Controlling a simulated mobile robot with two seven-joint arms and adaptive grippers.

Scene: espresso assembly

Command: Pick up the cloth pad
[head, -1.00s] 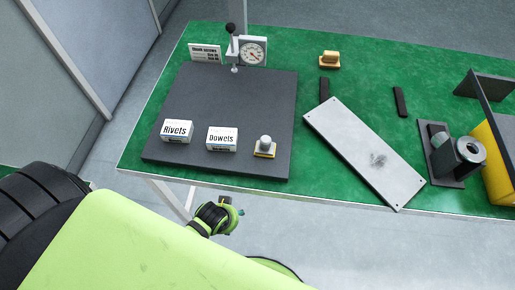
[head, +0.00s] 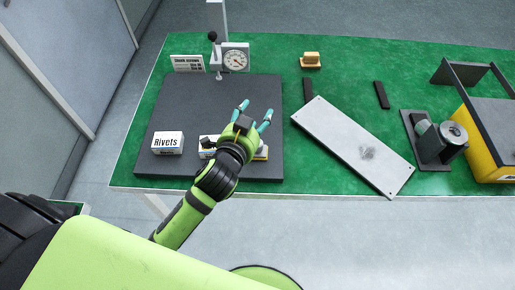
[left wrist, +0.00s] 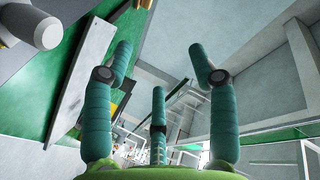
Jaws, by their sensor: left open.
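I cannot tell for sure which thing is the cloth pad; a small tan block on a yellow base (head: 311,60) lies on the green mat at the back. A metal plate (head: 352,148) with a grey smudge lies slanted across the green mat. My left gripper (head: 255,113) is over the dark board, its teal fingers apart with nothing between them. It covers most of the Dowels box (head: 207,150) and the small white-knobbed piece on a yellow base. In the left wrist view the open fingers (left wrist: 155,70) are empty, and a white knob (left wrist: 45,32) shows at upper left.
The dark board (head: 185,110) carries a Rivets box (head: 168,143), with a dial gauge (head: 236,61) at its back edge. Two dark bars (head: 382,95) lie near the plate. A grey cylinder fixture (head: 440,146) and a yellow-sided crate (head: 482,140) stand at right.

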